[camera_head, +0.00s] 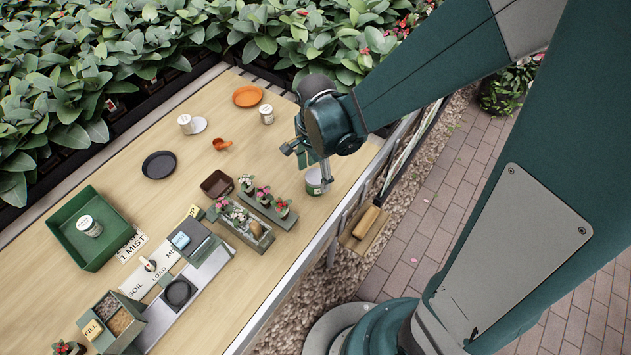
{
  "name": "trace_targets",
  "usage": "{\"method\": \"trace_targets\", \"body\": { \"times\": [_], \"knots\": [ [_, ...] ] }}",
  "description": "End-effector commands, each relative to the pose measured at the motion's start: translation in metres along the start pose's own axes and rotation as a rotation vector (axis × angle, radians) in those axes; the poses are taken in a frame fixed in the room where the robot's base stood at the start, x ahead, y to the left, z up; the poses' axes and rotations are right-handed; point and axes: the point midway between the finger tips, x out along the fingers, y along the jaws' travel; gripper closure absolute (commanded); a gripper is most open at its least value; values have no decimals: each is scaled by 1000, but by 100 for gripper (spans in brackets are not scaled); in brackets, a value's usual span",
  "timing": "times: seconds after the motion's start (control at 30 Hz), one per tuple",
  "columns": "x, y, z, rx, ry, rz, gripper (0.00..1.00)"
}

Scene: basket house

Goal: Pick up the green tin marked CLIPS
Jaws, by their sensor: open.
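A small tin (314,183) stands upright near the right edge of the wooden table. It looks pale with a green band; its lettering is too small to read, so I cannot tell if it says CLIPS. My gripper (312,166) is right above and beside this tin, pointing down with its jaws open. One finger reaches down at the tin's right side and hides part of it. I cannot tell whether it touches the tin. Nothing shows between the fingers as held.
Other pale tins stand at the back (267,114), at the left back (186,124) and in a green tray (66,239). Potted flowers in a grey holder (266,212) sit close left of the tin. The table edge is close on the right. Bare wood (255,160) lies left of the gripper.

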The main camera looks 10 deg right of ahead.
Motion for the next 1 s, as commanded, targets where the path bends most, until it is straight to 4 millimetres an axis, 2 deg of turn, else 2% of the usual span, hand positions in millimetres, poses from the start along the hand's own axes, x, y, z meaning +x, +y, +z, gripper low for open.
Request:
{"method": "trace_targets", "body": {
  "times": [0.5, 1.0],
  "knots": [
    [46, -3, -2, 0, 0, 0, 45],
    [50, -2, -2, 0, 0, 0, 45]
  ]
}}
